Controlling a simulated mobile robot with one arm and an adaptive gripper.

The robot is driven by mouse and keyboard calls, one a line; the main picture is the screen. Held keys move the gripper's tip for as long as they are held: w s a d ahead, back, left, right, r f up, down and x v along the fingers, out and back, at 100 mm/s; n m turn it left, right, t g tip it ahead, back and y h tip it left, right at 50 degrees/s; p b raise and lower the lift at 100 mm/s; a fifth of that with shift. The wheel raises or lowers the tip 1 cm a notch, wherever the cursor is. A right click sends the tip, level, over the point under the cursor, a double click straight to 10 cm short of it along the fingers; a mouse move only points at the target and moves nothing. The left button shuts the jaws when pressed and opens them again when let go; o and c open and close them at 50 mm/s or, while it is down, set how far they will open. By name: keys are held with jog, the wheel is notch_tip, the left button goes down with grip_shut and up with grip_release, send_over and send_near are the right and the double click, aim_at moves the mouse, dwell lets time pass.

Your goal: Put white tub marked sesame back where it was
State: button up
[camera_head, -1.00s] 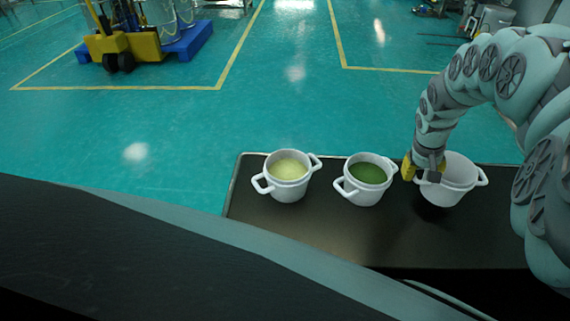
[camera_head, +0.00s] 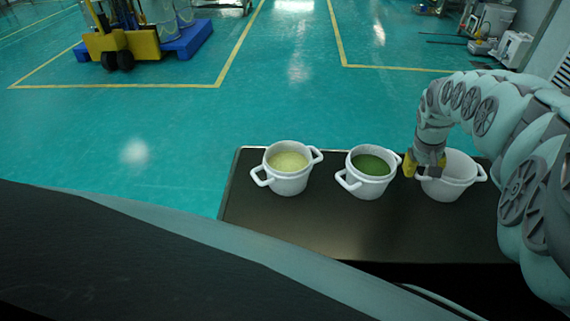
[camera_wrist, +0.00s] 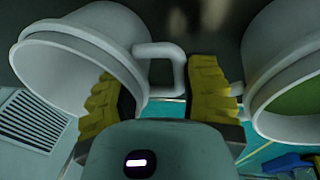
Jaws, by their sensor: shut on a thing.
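A white tub (camera_head: 452,182) with side handles is at the right of the dark table, its inside pale. No sesame mark is readable on it. My gripper (camera_head: 427,170) is at its left handle. In the wrist view my gripper's yellow fingers (camera_wrist: 160,92) are on either side of the handle (camera_wrist: 178,58) of this tub (camera_wrist: 75,62), shut on it. The tub looks upright, at or very near the table top; its base contact is not clear.
A white tub with green contents (camera_head: 369,188) stands close left of my gripper. A white tub with pale yellow contents (camera_head: 287,183) stands further left. The dark table (camera_head: 300,225) is bare in front of them. A yellow pallet truck (camera_head: 120,46) is far off.

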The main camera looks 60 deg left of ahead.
jog(key=shift+w+a, duration=0.1)
jog(key=shift+f, duration=0.1)
jog(key=o, duration=1)
